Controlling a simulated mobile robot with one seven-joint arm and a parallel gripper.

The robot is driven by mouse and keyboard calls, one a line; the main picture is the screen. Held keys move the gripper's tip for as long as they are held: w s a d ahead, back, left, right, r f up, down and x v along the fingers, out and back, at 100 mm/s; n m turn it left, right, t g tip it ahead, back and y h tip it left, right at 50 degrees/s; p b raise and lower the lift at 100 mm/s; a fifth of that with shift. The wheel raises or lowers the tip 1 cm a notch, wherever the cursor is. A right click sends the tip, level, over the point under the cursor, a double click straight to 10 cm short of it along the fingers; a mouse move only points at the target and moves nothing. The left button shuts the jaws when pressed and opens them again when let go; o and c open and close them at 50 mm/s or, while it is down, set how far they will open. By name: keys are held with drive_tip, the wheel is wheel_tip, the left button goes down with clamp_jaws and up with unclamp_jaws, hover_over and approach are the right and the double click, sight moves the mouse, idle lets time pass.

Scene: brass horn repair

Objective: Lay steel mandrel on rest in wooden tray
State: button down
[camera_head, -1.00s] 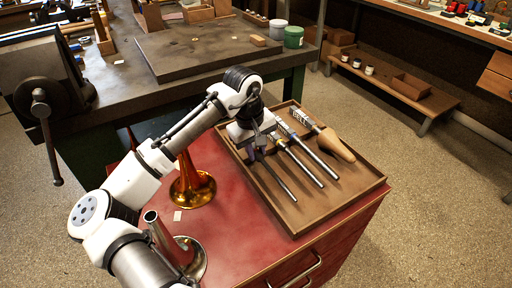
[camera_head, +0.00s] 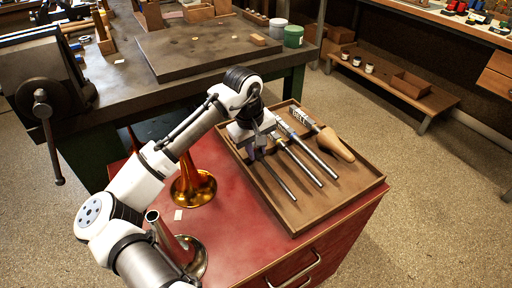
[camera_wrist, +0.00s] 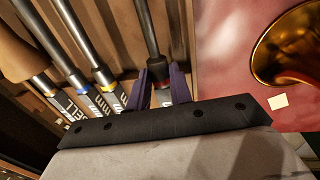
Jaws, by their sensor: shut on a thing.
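My gripper (camera_head: 257,146) is over the left part of the wooden tray (camera_head: 348,198). In the wrist view its two purple fingers (camera_wrist: 160,88) are shut on a dark grey steel mandrel (camera_wrist: 148,32), near its reddish-banded labelled end. In the head view this mandrel (camera_head: 277,180) lies along the tray's left side, its far end hidden by my gripper. I cannot tell whether it touches its rest. Two other steel mandrels, one with a yellow band (camera_wrist: 93,38) and one with a blue band (camera_wrist: 52,46), lie beside it on the tray's slotted support.
A tapered wooden piece (camera_head: 337,146) lies at the tray's right. The tray stands on a red cabinet (camera_head: 240,243). A brass bell (camera_head: 194,187) stands left of the tray, and another horn part (camera_head: 186,254) stands nearer. A workbench (camera_head: 110,110) with a vise is behind.

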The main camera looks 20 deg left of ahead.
drive_tip(key=c, duration=1.2)
unclamp_jaws()
drive_tip(key=shift+o, duration=0.2)
wheel_tip(320, 180, up, 14)
drive_tip(key=s+a+p, duration=0.1)
drive_tip(key=p, duration=1.2)
drive_tip(key=shift+s+a+f, duration=0.15)
drive_tip(key=shift+s+a, duration=0.05)
drive_tip(key=shift+s, duration=0.1)
